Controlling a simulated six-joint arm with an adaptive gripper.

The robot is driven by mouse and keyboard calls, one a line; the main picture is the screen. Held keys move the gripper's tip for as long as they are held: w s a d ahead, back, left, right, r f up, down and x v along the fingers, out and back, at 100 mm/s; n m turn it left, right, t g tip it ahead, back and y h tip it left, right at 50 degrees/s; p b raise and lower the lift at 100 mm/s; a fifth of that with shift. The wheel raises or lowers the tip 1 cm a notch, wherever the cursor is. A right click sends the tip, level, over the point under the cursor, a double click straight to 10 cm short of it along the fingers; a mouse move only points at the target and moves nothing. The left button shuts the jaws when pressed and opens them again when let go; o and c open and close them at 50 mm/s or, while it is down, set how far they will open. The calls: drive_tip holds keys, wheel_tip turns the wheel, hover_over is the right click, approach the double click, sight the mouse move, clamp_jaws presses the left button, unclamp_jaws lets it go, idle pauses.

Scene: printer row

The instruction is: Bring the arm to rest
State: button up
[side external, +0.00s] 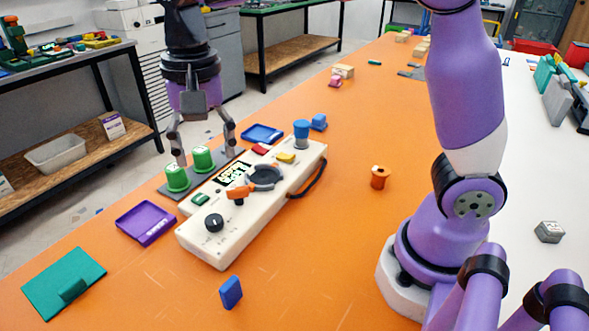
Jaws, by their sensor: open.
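My gripper (204,155) hangs at the upper left with its fingers spread apart, open. It points down above the two green cylinders (203,158) that stand on a dark plate (172,193). No object shows between the fingers that I can tell is held. My arm's purple lower links stand at the right, with the base on the orange table (340,250). The upper part of my arm is cut off by the top of the frame.
A cream control box (207,245) with a knob and coloured parts lies right of the gripper. A purple tray (146,223), a blue tray (262,134) and a teal plate (62,284) lie around it. An orange spool-like piece (379,177) stands near my base. The table's front middle is mostly clear.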

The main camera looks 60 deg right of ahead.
drive_tip(key=s+d+n+t, duration=0.5)
drive_tip(key=s+d+n, duration=0.2)
drive_tip(key=s+d, duration=0.3)
drive_tip(key=shift+s+f+n, duration=0.4)
drive_tip(key=shift+s+f, duration=0.05)
drive_tip(key=shift+s, duration=0.6)
drive_tip(key=shift+c, duration=0.4)
